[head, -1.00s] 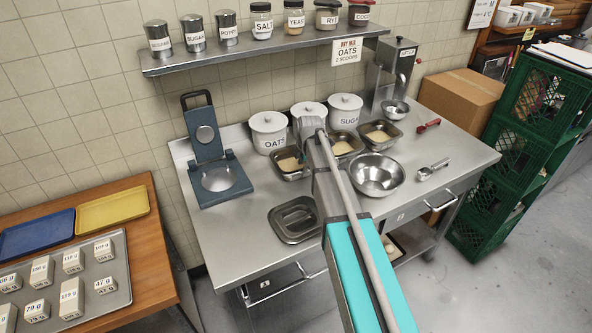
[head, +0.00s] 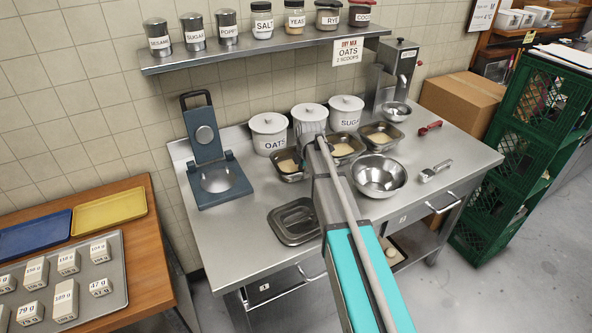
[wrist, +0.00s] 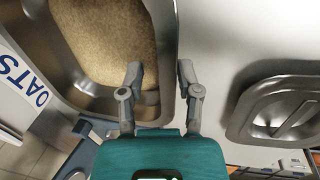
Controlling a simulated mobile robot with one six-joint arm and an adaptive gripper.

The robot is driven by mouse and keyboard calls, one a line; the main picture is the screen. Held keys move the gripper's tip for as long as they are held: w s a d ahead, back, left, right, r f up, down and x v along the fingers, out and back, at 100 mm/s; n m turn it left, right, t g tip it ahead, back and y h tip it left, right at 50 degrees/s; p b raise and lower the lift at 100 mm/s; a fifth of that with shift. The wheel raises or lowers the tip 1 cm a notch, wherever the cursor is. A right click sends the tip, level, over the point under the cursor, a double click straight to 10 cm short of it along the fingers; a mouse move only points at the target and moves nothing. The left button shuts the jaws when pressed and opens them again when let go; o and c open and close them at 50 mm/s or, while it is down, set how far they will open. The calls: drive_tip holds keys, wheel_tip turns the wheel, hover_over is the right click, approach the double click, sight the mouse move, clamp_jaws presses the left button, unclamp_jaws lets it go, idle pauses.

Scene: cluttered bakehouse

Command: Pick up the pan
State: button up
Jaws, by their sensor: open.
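A steel pan with a tan filling (head: 283,177) stands on the steel bench in front of the OATS canister, partly behind my arm in the head view. In the wrist view the same pan (wrist: 166,60) fills the upper left. My gripper (wrist: 160,74) is open. Its left finger shows over the pan's inside and its right finger outside the near rim, with the rim between them. I cannot tell whether either finger touches it. In the head view my arm hides the fingers.
Two similar filled pans (head: 381,135) stand to the right, with a steel bowl (head: 379,177) in front. A lidded steel container (head: 294,222) lies nearer the bench front. White canisters (head: 268,133) stand behind, below a shelf (head: 265,49). A blue-grey press-like device (head: 216,180) stands left.

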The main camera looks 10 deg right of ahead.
drive_tip(key=shift+b+x, duration=1.5)
drive_tip(key=shift+x, duration=0.35)
drive_tip(key=shift+c, duration=0.2)
clamp_jaws()
drive_tip(key=shift+s, duration=0.1)
